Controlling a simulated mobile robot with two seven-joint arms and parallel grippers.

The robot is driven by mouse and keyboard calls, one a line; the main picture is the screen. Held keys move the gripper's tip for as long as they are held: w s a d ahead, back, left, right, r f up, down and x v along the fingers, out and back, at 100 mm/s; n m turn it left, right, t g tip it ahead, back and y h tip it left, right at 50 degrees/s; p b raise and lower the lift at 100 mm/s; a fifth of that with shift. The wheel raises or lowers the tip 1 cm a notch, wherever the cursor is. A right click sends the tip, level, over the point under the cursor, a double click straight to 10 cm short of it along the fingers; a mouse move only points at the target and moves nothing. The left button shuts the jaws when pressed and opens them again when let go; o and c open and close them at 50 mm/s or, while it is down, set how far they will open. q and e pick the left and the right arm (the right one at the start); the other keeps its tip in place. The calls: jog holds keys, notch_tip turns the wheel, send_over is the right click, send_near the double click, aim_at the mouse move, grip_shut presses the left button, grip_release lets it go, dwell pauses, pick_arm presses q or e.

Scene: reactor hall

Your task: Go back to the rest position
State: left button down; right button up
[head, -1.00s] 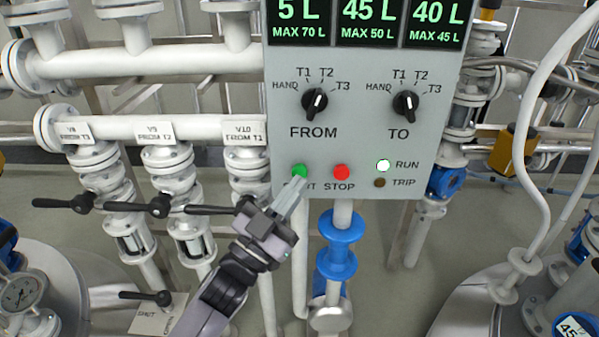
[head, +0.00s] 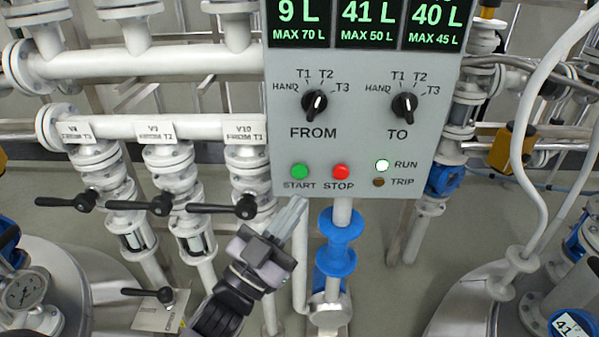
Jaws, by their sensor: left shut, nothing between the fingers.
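My left gripper (head: 292,212) is shut and empty in the head view. Its fingertips are just below the control panel (head: 365,150), under the green START button (head: 299,171), and apart from it. The START label is now uncovered. The red STOP button (head: 340,171) is beside it. The RUN lamp (head: 382,165) is lit and the TRIP lamp (head: 379,182) is dark. The FROM knob (head: 314,103) and the TO knob (head: 404,106) both point near straight up, tilted slightly. The displays read 9 L, 41 L and 40 L. My right gripper is not in view.
Valves with black handles (head: 222,208) stand left of my gripper, below white pipes (head: 130,62). A pipe with a blue fitting (head: 340,228) runs down close to its right. A tank with a gauge (head: 25,290) is at lower left. Another tank (head: 470,300) is at lower right.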

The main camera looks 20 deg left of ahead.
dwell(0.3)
pick_arm(q)
jog(key=s+a+f+n+g+y+p, duration=0.2)
jog(key=s+f+g, duration=0.3)
jog(key=f, duration=0.7)
jog(key=s+a+f+n+g+y+p, duration=0.2)
jog(key=s+a+f+g+y, duration=0.2)
jog(key=s+f, duration=0.6)
notch_tip(320, 180, down, 3)
jog(key=shift+s+a+f+n+g+y, duration=0.2)
jog(key=shift+n+g+y, duration=0.1)
jog(key=shift+g, duration=0.9)
jog(key=shift+w, duration=0.1)
dwell(4.0)
